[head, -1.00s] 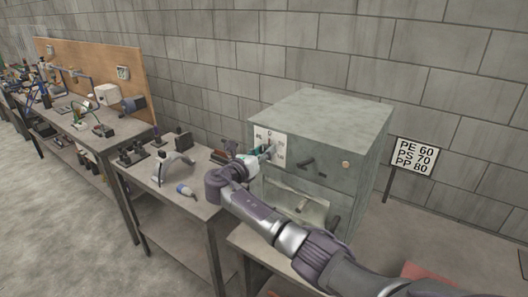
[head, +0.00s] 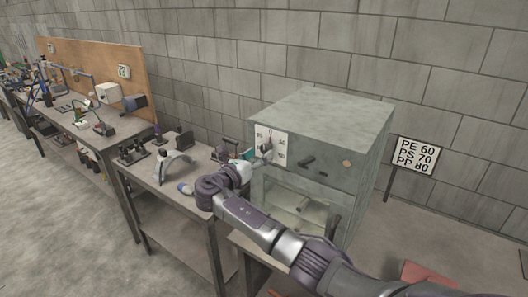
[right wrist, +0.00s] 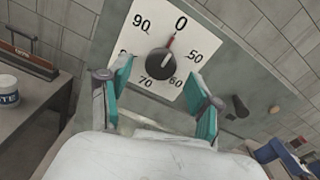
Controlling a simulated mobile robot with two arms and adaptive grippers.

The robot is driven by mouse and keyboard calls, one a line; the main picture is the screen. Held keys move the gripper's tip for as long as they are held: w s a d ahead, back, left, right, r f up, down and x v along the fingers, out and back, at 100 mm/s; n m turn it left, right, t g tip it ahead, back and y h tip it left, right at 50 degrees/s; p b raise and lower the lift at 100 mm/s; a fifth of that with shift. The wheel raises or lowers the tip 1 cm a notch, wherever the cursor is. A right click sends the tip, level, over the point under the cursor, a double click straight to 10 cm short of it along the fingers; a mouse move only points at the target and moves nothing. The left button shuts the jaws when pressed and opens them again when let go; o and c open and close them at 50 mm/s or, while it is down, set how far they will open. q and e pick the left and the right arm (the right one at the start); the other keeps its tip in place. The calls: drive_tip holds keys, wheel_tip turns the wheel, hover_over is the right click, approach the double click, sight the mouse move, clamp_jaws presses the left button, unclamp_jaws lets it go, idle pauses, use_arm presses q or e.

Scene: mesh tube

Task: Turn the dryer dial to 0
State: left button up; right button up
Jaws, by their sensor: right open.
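The dryer is a grey-green box (head: 345,125) on a table, with a white dial plate (head: 283,146) at the left of its front. In the right wrist view the dial plate (right wrist: 205,42) carries 0, 50, 60, 70 and 90; another number is partly hidden. The round black dial (right wrist: 157,63) has a red-tipped pointer aimed at the 0. My right gripper (head: 251,158) is in front of the dial. In the right wrist view its teal fingers (right wrist: 160,72) are open on either side of the dial, apart from it. My left gripper is not in view.
Dark handles (head: 307,161) stick out from the dryer's front, right of the dial. A sign with PE 60, PS 70, PP 80 (head: 416,156) stands right.

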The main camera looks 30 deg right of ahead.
drive_tip(key=v, duration=0.8)
drive_tip(key=shift+a, duration=0.25)
